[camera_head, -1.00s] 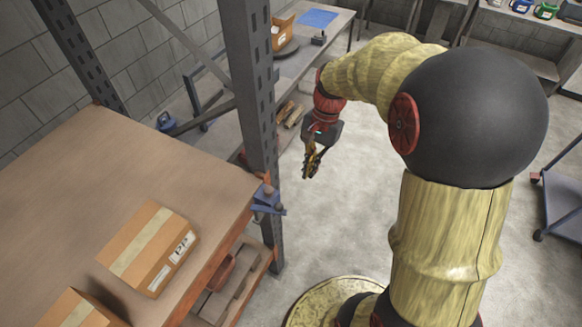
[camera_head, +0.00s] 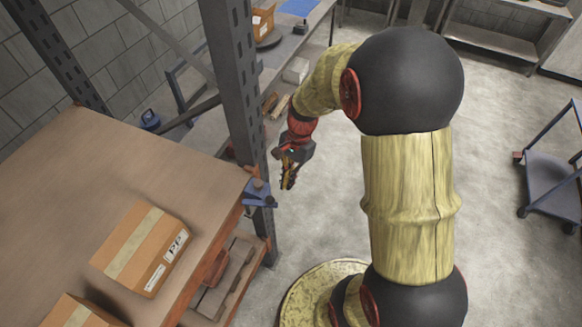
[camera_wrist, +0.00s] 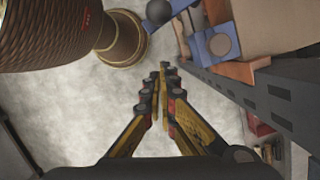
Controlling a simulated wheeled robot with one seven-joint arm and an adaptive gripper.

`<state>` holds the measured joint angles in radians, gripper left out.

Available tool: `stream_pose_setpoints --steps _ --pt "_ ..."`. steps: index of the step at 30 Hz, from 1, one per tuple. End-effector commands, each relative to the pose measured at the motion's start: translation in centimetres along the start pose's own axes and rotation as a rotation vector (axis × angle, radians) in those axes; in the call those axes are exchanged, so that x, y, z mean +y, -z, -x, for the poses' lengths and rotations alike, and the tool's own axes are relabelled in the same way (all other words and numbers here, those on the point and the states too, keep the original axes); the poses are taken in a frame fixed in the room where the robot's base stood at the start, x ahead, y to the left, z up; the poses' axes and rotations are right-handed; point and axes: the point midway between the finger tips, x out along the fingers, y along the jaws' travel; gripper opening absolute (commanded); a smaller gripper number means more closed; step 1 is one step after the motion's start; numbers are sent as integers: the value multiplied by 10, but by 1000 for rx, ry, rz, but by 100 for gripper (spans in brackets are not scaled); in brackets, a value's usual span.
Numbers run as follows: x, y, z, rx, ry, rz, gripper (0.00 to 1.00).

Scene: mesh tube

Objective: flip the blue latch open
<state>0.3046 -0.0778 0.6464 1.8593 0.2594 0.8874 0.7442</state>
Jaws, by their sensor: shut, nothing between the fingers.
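The blue latch (camera_head: 258,194) is fixed at the corner of the brown-topped shelf, against the grey upright post. A small brownish knob stands on top of it. In the wrist view the blue latch (camera_wrist: 212,44) shows beyond the fingertips, at the upper right, beside the post. My gripper (camera_head: 288,186) hangs just right of the latch and the post in the head view, apart from the latch. Its yellow and black fingers (camera_wrist: 163,85) are together with nothing between them. I cannot tell its exact height relative to the latch.
The grey post (camera_head: 238,90) stands close to the left of my gripper. Cardboard boxes (camera_head: 140,248) lie on the brown shelf top (camera_head: 130,165). A blue cart (camera_head: 550,185) stands at the right. The concrete floor (camera_head: 320,220) right of the latch is clear.

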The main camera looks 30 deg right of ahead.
Motion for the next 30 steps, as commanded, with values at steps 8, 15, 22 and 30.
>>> stream_pose_setpoints --steps 8,15,22,30 --pt "0 -34 3 1 2 3 0" --pt "0 -38 2 1 2 1 0" --pt "1 -39 2 2 6 -12 0" --pt "20 -57 -2 1 64 -233 0"
